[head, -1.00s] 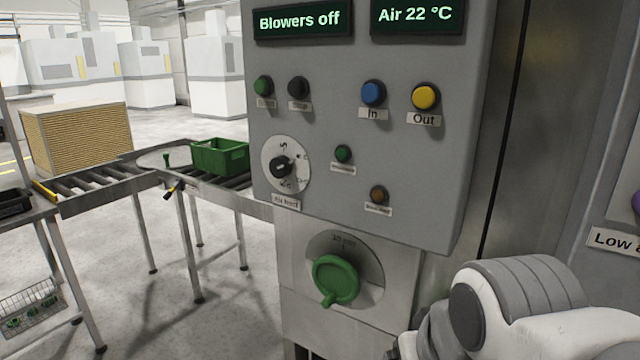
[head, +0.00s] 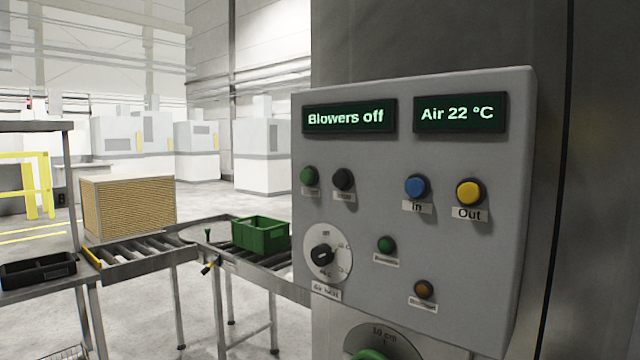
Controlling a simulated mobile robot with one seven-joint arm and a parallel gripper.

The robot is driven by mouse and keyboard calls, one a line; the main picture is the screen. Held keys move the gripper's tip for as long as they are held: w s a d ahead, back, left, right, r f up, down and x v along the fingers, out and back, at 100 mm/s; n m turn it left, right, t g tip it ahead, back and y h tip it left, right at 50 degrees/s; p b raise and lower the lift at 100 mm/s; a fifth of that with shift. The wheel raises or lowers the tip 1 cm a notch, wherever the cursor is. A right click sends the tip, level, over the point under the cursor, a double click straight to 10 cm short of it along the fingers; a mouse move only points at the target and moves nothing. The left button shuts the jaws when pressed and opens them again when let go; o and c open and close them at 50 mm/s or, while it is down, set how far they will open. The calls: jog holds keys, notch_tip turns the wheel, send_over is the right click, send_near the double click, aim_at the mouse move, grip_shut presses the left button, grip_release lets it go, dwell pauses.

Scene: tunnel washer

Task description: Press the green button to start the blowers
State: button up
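The grey control panel (head: 460,285) fills the right half of the head view. Its left display (head: 349,118) reads "Blowers off" and its right display (head: 459,113) reads "Air 22 °C". A green button (head: 309,175) is at the panel's upper left, beside a black button (head: 344,179); the labels under both are too small to read surely. A smaller green button or lamp (head: 386,244) sits lower, near the middle. My gripper is not in view.
The panel also has a blue "In" button (head: 417,187), a yellow "Out" button (head: 469,192), a rotary dial (head: 322,256) and an amber lamp or button (head: 424,289). A green knob (head: 370,354) is below. A roller conveyor (head: 150,255) with a green crate (head: 262,236) stands left.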

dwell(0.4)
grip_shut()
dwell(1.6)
